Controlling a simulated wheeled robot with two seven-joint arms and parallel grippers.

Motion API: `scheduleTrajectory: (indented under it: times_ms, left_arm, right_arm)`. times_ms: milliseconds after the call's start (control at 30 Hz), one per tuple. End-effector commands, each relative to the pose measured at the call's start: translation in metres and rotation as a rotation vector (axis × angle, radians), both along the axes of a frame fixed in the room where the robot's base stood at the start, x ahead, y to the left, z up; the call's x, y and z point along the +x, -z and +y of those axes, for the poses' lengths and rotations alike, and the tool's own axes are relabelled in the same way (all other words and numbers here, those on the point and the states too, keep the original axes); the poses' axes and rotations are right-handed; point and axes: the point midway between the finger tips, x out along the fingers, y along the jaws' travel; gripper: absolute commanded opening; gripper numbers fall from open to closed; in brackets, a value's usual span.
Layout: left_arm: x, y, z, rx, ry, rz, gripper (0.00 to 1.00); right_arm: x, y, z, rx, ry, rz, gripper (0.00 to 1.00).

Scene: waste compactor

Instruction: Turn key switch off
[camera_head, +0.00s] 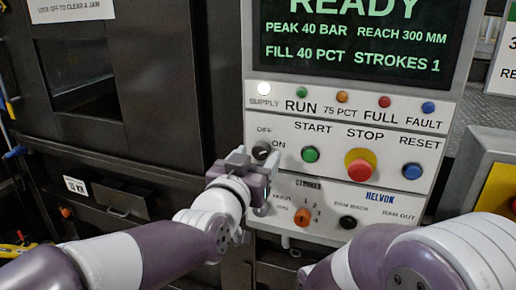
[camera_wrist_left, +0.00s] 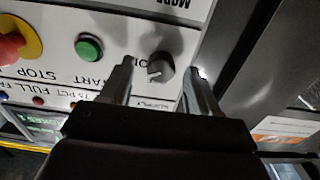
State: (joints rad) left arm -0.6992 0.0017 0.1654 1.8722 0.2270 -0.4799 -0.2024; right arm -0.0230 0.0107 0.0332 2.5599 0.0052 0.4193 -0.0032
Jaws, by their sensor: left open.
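The key switch (camera_head: 261,151) is a small dark round knob on the white control panel (camera_head: 345,140), beside the OFF and ON labels. My left gripper (camera_head: 252,163) is at the panel, right at the switch and partly covering the area below it. I see gaps on both sides; contact cannot be told. My right arm shows at lower right, but its gripper is not in view.
A green START button (camera_head: 310,155), a red STOP button (camera_head: 360,167) and a blue RESET button (camera_head: 412,171) sit right of the switch. The white SUPPLY lamp (camera_head: 264,88) is lit. The screen (camera_head: 360,35) reads READY.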

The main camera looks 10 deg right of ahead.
Motion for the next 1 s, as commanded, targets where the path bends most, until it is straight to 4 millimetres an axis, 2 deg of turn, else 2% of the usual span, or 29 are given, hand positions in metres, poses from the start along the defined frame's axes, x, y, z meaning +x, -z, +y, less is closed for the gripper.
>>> scheduleTrajectory:
  times_ms: [167,433,600,833,1000]
  left_arm:
    - [0.013,0.0,-0.008,0.0,-0.001,0.0,0.61]
    - [0.014,0.001,-0.009,0.0,0.0,0.001,0.61]
    - [0.014,0.001,-0.009,0.001,0.0,0.001,0.06]
    - [0.014,0.002,-0.009,-0.008,0.0,0.006,0.05]
    - [0.014,0.003,-0.009,-0.05,0.0,0.033,0.05]
  right_arm:
    - [0.0,-0.006,0.0,0.0,0.0,0.0,0.0]
    - [0.0,-0.005,0.0,0.0,0.0,0.0,0.0]
    - [0.0,-0.005,0.0,0.0,0.0,0.0,0.0]
    - [0.0,-0.003,0.0,0.0,0.0,0.0,0.0]
    - [0.0,0.006,0.0,0.0,0.0,0.0,0.0]
